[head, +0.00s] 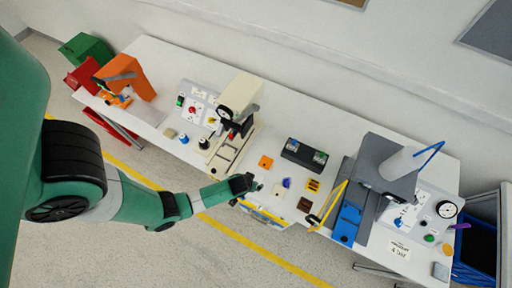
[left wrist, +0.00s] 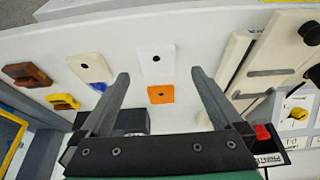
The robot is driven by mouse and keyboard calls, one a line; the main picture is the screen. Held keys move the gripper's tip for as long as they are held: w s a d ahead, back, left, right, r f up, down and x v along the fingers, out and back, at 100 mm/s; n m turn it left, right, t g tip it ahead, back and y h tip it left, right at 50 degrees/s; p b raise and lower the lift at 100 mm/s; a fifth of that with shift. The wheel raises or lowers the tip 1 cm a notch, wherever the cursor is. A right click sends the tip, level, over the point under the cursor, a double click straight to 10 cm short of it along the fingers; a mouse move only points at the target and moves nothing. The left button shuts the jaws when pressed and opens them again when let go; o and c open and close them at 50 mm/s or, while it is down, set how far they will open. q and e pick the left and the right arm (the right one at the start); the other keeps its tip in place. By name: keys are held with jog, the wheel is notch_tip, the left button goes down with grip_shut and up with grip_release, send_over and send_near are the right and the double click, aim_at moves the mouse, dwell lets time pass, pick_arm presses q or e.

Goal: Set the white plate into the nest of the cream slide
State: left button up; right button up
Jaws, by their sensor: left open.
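The white plate (left wrist: 152,57), a flat block with a dark hole, lies on the table between and beyond my left fingertips in the left wrist view. My left gripper (left wrist: 160,78) is open and empty, with one finger on each side of the plate and not visibly touching it. In the head view my left gripper (head: 252,184) is over the table's front part and largely hides the white plate. The cream slide (head: 229,153) is in front of the cream press, left of the gripper; it also shows at the right in the left wrist view (left wrist: 264,68). Its nest is not clearly visible.
An orange plate (left wrist: 160,94) lies close to the white one, and a cream plate (left wrist: 89,68) lies to its left. Blue, yellow and brown pieces (head: 304,204) lie nearby. The cream press (head: 241,93) stands behind the slide. A black box (head: 304,153) stands further back.

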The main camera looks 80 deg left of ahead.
aim_at(256, 180)
pick_arm(q)
jog(key=x, duration=0.1)
jog(key=b+x, duration=0.1)
jog(key=x, duration=0.1)
jog(key=b+x, duration=0.1)
jog(key=x, duration=0.1)
jog(key=shift+w+d, duration=0.1)
jog(key=shift+w, duration=0.15)
jog(key=shift+c, duration=0.3)
jog(key=c, duration=1.3)
jog(key=shift+o, duration=0.2)
jog(key=shift+r, duration=0.1)
jog(key=shift+r+p, duration=0.3)
jog(key=shift+r, duration=0.2)
jog(key=r+p, duration=0.2)
jog(key=r, duration=0.1)
jog(key=shift+s+r, duration=0.1)
jog(key=shift+s, duration=0.15)
jog(key=s+r+p, duration=0.1)
jog(key=s+r, duration=0.3)
jog(key=s, duration=0.2)
jog(key=s+d+r+p, duration=0.1)
jog(key=s+r+p, duration=0.1)
jog(key=s+r, duration=0.2)
jog(key=s, duration=0.3)
jog(key=shift+s+r+p, duration=0.3)
jog(key=shift+r, duration=0.05)
